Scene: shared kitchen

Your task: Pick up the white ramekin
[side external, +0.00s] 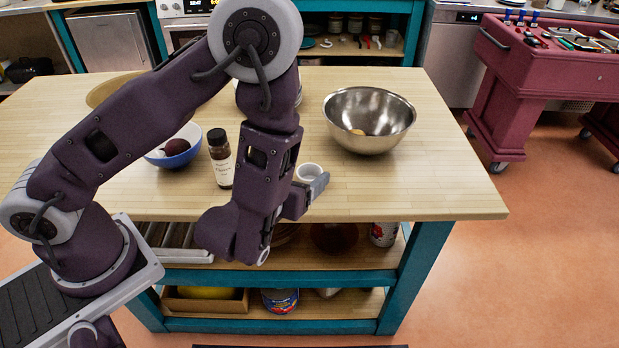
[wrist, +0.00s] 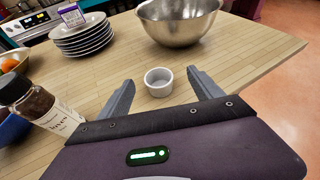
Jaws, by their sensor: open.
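The small white ramekin (wrist: 159,82) stands upright on the wooden tabletop and looks empty. In the wrist view it sits between and just beyond the two spread grey fingers of my gripper (wrist: 160,90), with a gap on either side. In the side view the ramekin (side external: 309,172) shows near the front edge of the table, partly hidden by a finger of my gripper (side external: 312,188). My gripper is open and holds nothing.
A dark bottle (side external: 221,158) and a blue bowl (side external: 172,150) stand to the left. A large metal bowl (side external: 370,120) stands behind to the right. A stack of plates (wrist: 82,35) is behind to the left. The wooden tabletop (side external: 440,185) is clear at right.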

